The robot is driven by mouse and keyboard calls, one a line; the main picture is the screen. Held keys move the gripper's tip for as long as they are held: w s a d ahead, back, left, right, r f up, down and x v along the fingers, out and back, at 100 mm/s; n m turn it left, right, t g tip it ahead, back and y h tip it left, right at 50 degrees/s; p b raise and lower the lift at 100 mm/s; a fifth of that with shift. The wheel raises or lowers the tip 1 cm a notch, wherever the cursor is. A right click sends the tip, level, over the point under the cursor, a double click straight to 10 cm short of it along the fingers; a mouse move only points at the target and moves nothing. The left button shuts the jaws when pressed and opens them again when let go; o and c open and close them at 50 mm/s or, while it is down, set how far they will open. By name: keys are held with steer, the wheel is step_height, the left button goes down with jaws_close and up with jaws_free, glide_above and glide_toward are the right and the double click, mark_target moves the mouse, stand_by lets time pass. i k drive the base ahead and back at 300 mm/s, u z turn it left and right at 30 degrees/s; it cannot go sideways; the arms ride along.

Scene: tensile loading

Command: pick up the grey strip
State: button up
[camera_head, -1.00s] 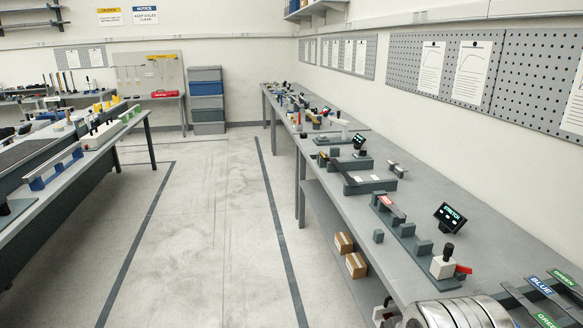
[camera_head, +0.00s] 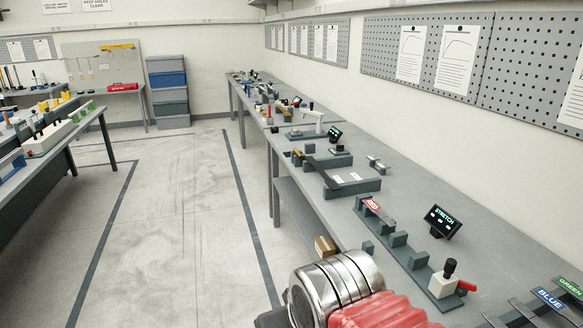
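I cannot tell for sure which piece is the grey strip. A long dark grey strip (camera_head: 323,172) lies slanted across a low block fixture on the right-hand bench. Nearer, a dark strip with a red label (camera_head: 374,207) rests on the blocks of the stretch fixture (camera_head: 411,262). My arm's silver and red parts fill the bottom middle. My gripper's fingers do not show.
The stretch fixture has a dark display (camera_head: 440,221) and a white block with a black knob and red lever (camera_head: 446,280). A cardboard box (camera_head: 325,246) sits under the bench (camera_head: 480,240). The floor (camera_head: 180,220) to the left is clear. Another bench stands at far left.

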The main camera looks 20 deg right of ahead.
mark_target(330, 183)
steer(key=u, duration=0.15)
steer(key=i, duration=2.2)
steer(key=z, duration=0.65)
steer(key=i, duration=0.7)
steer(key=z, duration=0.65)
steer(key=i, duration=0.55)
steer(key=z, duration=0.35)
